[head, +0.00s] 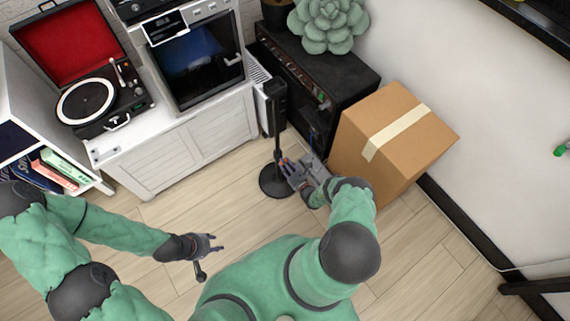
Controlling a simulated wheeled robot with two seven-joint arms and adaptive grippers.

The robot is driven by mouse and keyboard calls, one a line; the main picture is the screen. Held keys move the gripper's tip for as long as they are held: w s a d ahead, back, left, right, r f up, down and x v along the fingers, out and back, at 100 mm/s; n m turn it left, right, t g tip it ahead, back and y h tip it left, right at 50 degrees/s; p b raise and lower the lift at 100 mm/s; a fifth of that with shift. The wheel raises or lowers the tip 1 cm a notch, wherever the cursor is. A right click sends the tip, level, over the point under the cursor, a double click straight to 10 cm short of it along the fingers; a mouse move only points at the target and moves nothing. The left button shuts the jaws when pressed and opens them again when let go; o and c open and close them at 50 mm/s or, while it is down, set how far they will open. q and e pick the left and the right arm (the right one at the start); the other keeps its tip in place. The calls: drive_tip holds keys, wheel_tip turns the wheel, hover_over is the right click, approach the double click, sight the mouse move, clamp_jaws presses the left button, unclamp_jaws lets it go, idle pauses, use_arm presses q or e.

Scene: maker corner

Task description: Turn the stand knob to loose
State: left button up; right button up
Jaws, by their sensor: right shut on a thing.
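A black stand (277,135) with a slim upright pole and a round base (271,184) is on the wood floor, in front of the white cabinet and the black shelf unit. My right gripper (286,167) reaches in from the right at the lower part of the pole. It is shut on the stand knob, which its fingers hide, so I cannot tell how far the knob is turned. My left gripper (219,243) is empty and open over the floor, to the lower left of the stand and well apart from it.
A cardboard box (402,122) stands close to my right forearm. Behind the stand are a white cabinet (185,140) and a black shelf unit (345,75). A record player (88,102) is at the upper left. Floor left of the stand is clear.

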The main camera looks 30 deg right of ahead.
drive_tip(key=n, duration=2.2)
drive_tip(key=shift+a, duration=0.2)
drive_tip(key=shift+n, duration=0.4)
drive_tip(key=shift+a, duration=0.1)
drive_tip(key=o, duration=1.1)
drive_tip(key=shift+o, duration=0.2)
